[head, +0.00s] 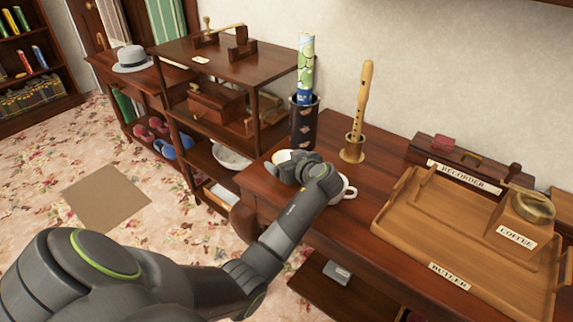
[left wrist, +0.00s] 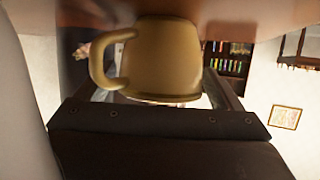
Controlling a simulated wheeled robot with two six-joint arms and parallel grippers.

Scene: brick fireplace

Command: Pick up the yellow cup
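The yellow cup (head: 281,156) stands near the left end of the wooden table, partly hidden behind my left gripper (head: 291,172). In the left wrist view the yellow cup (left wrist: 165,60) is large and close, with its handle on the left. That view appears upside down, with the tabletop along the top and the cup's mouth towards the bottom. The fingers of my left gripper (left wrist: 165,90) show on either side of the cup and look spread apart. Contact with the cup cannot be made out. My right gripper is not in view.
A white cup (head: 346,190) stands just right of my left gripper. Behind are a recorder (head: 364,95) in a brass holder and a dark cylinder (head: 304,125) holding a rolled paper. A wooden tray (head: 420,215) fills the table's right side. A shelf unit (head: 240,62) stands left.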

